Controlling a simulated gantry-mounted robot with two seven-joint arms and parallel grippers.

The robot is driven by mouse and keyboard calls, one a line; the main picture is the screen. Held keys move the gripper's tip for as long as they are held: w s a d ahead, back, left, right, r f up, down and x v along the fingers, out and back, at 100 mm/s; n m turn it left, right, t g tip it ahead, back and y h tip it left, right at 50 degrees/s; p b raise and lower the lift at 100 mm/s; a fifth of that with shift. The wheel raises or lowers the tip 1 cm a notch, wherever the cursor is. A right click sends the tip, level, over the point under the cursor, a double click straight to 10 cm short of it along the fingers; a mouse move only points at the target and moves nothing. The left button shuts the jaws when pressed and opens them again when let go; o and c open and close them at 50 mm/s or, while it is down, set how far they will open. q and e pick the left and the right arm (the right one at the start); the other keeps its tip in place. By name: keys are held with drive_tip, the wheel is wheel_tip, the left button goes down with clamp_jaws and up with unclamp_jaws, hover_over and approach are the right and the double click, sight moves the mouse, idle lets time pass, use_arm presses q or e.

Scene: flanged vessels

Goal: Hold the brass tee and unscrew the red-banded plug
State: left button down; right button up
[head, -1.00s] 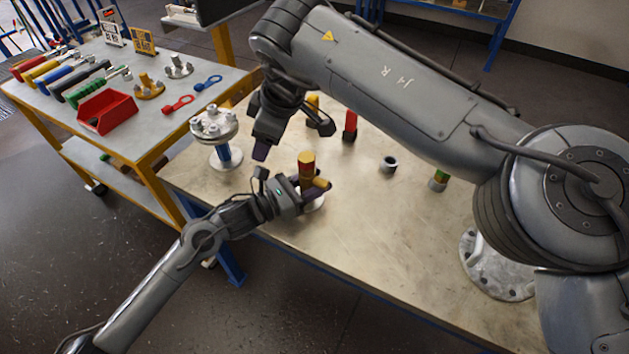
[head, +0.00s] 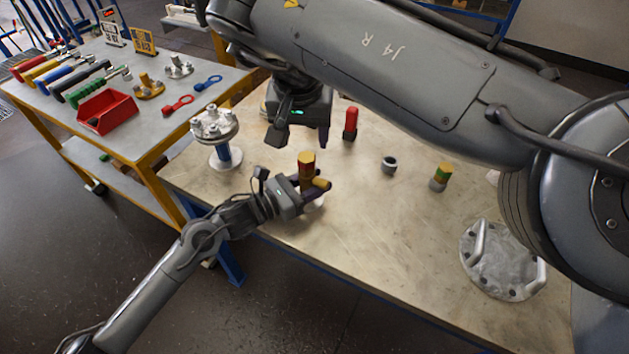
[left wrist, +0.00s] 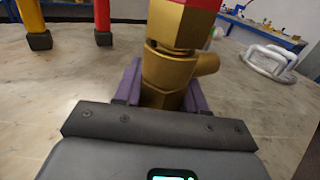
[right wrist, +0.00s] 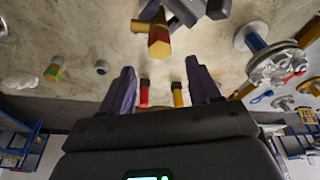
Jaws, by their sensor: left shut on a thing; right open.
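The brass tee (head: 306,181) stands upright on the table, its side branch pointing right. The red-banded plug (head: 307,160) sits on top of it, with a yellow top face. My left gripper (head: 308,190) is shut on the tee's body from the left, below the plug. In the left wrist view the tee (left wrist: 165,72) fills the space between the purple fingers, and the red band shows at the top edge. My right gripper (head: 302,136) is open and empty, behind and above the plug, apart from it. In the right wrist view the plug (right wrist: 159,46) lies beyond the fingertips.
A red-handled upright piece (head: 350,124), a grey ring (head: 389,163) and a green-banded fitting (head: 441,176) stand to the right. A flanged vessel (head: 214,127) stands left. A handled flange plate (head: 500,262) lies front right. A tool cart (head: 165,130) adjoins the table.

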sight(308, 157)
drive_tip(key=shift+x, duration=4.65)
drive_tip(key=c, duration=1.1)
clamp_jaws()
drive_tip(key=n+y, duration=0.1)
drive_tip(key=n, duration=0.4)
drive_tip(key=shift+n, duration=0.4)
drive_tip(key=n+g+y, duration=0.1)
drive_tip(key=n, duration=0.5)
drive_tip(key=n+g+y, duration=0.1)
drive_tip(key=n, duration=0.4)
drive_tip(key=shift+r+n, duration=0.1)
drive_tip(key=shift+n, duration=0.2)
drive_tip(key=n, duration=0.2)
drive_tip(key=n+g, duration=0.1)
drive_tip(key=n, duration=0.2)
drive_tip(key=shift+g, duration=0.3)
